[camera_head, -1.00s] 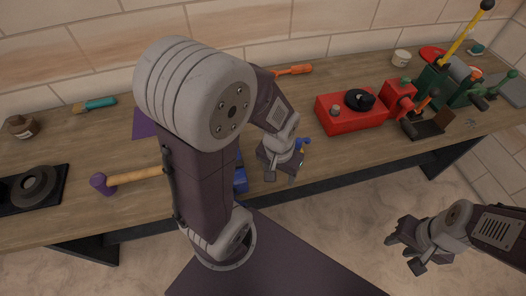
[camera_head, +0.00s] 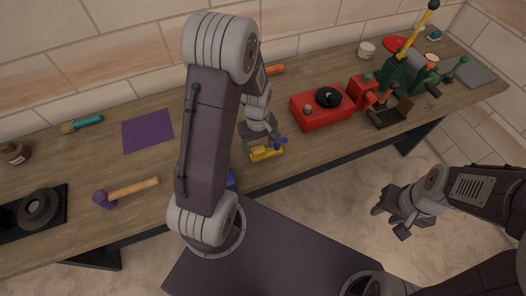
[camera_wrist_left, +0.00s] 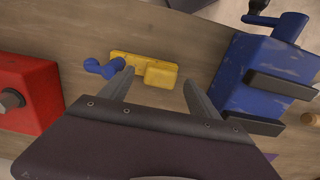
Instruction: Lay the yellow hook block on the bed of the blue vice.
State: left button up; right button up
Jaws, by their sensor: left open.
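The yellow hook block (camera_head: 262,154) lies on the workbench near its front edge, with a blue piece (camera_head: 281,142) at its right end. In the left wrist view the block (camera_wrist_left: 160,74) lies below my left gripper (camera_wrist_left: 158,82), whose fingers are apart with nothing held. In the head view my left gripper (camera_head: 259,140) hangs just behind the block. The blue vice (camera_head: 231,180) is mostly hidden behind my left arm. In the left wrist view the vice (camera_wrist_left: 240,80) stands right of the block, its dark jaws apart. My right gripper (camera_head: 390,222) is open and empty in front of the bench.
A red machine (camera_head: 318,112) stands right of the block, with a green machine (camera_head: 404,70) beyond it. A mallet (camera_head: 130,189), a purple mat (camera_head: 148,131) and a black tray (camera_head: 58,212) lie to the left. The tiled wall closes off the back.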

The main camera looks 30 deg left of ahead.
pick_arm(q)
notch_tip(320, 180, down, 2)
jog(key=shift+f, duration=0.25)
grip_shut()
